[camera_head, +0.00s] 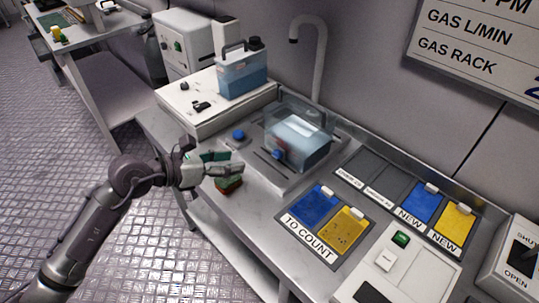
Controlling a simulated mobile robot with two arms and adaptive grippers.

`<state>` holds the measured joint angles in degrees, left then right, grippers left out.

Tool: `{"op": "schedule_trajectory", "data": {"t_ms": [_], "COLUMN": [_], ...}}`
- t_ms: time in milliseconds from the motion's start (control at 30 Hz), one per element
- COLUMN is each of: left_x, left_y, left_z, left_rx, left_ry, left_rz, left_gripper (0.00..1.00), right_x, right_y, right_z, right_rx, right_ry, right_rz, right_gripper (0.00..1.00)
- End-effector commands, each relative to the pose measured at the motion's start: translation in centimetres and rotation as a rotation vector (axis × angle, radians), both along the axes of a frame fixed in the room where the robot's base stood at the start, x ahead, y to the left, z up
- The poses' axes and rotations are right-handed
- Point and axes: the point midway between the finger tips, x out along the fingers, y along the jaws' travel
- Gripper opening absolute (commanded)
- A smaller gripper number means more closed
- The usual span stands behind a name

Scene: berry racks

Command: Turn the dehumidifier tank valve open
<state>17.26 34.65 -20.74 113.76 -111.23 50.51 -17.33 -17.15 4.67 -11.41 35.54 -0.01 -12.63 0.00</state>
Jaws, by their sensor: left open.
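A clear tank (312,126) with bluish water, which looks like the dehumidifier tank, stands at the metal sink on the counter. A small blue knob (277,153), which looks like its valve, is low on its front left side. I cannot tell from its angle whether it is open. My left gripper (237,165) is open, to the left of the blue knob and apart from it. It is above and partly in front of a green and brown block (229,185) like a sponge; I cannot tell whether they touch. My right gripper is not in view.
Another blue knob (238,134) is on the counter left of the tank. A jug (243,72) of blue liquid stands on a white unit (185,112) behind. A curved tap (318,62) rises behind the tank. Blue and yellow cards lie on a labelled mat (305,237) at right.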

Motion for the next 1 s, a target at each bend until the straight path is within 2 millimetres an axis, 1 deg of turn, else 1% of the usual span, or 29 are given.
{"op": "schedule_trajectory", "data": {"t_ms": [33, 300, 500, 700, 1000], "left_x": [0.4, 3.5, 5.4, 6.3, 6.4], "left_y": [-0.8, -5.3, -7.9, -9.1, -9.3], "left_z": [-0.1, -2.3, -3.7, -4.4, -4.5], "left_rx": [-0.005, -0.006, -0.005, -0.006, -0.004], "left_ry": [0.001, 0.002, 0.001, 0.000, 0.000], "left_rz": [-0.002, -0.003, -0.002, -0.001, -0.001], "left_gripper": [0.50, 0.50, 0.50, 0.50, 0.50], "right_x": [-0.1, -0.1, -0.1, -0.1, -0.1], "right_y": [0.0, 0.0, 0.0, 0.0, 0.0], "right_z": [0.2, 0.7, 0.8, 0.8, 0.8], "right_rx": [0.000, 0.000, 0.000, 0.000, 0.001], "right_ry": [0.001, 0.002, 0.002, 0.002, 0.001], "right_rz": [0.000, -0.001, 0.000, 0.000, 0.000], "right_gripper": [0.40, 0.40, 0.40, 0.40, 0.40]}}
